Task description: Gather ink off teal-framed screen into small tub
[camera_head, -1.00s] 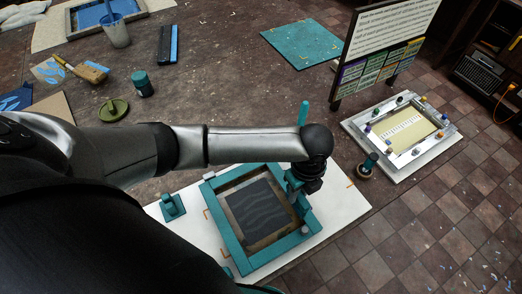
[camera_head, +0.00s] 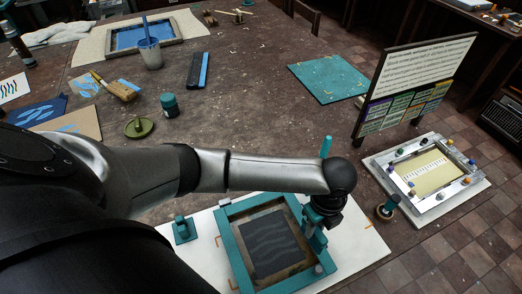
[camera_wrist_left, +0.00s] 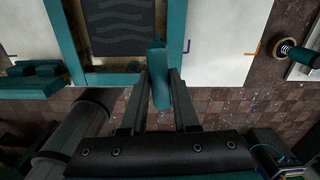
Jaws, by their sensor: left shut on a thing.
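The teal-framed screen (camera_head: 233,246) lies on a white board; its dark panel (camera_head: 271,243) has wavy lines. In the left wrist view the frame (camera_wrist_left: 64,35) and panel (camera_wrist_left: 120,25) show at the top. I cannot tell ink from the dark panel. My left gripper (camera_head: 314,228) is over the frame's right side, shut on a teal tool (camera_wrist_left: 158,75) that slants between its fingers. A teal handle (camera_head: 326,146) stands up behind my wrist. A small teal-and-dark tub (camera_head: 169,106) stands on the table beyond my arm; I cannot tell whether it is the task's. My right gripper is out of view.
A teal block (camera_head: 184,230) sits left of the screen. The table's middle is clear.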

